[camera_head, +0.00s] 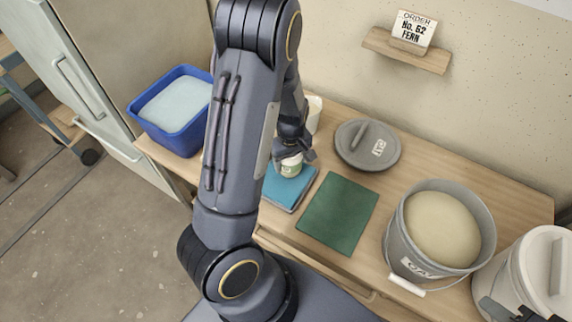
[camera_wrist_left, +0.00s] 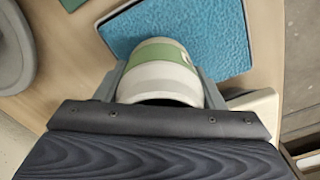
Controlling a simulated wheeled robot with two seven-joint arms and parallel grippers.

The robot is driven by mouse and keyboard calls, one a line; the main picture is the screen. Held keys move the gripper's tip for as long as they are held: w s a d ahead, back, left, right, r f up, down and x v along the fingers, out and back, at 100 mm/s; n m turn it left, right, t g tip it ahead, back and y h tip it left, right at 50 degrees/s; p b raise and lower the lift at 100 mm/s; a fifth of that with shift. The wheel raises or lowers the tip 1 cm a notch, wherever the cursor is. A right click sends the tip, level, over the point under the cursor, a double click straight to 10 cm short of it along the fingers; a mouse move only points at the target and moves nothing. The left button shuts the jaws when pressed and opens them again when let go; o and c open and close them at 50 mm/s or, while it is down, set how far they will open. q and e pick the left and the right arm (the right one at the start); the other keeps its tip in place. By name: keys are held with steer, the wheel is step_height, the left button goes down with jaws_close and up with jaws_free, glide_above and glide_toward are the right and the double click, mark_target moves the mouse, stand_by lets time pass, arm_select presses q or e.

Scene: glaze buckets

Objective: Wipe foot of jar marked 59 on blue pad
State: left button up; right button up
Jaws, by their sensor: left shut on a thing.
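A small white jar with a green band (camera_head: 291,166) is held between the fingers of my left gripper (camera_head: 293,153); no number can be read on it. In the left wrist view the jar (camera_wrist_left: 160,72) lies between both fingers, its near open end facing the camera. The blue pad (camera_head: 283,192) lies on the table under the jar; it also shows in the left wrist view (camera_wrist_left: 218,35). The jar overlaps the pad in both views; I cannot tell whether its foot touches it. My right gripper (camera_head: 515,312) is partly cut off at the lower right edge.
A green mat (camera_head: 338,214) lies right of the pad. A grey lid (camera_head: 367,145) lies behind it. A grey bucket of cream glaze (camera_head: 402,232) and a lidded white bucket (camera_head: 508,280) stand right. A blue tub (camera_head: 160,137) stands left. A white object (camera_head: 314,112) stands behind my left arm.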

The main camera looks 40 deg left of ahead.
arm_select(q)
steer(key=shift+w, duration=0.25)
step_height(320, 180, up, 7)
steer(key=p, duration=0.6)
steer(key=shift+d, duration=0.1)
stand_by(0.6)
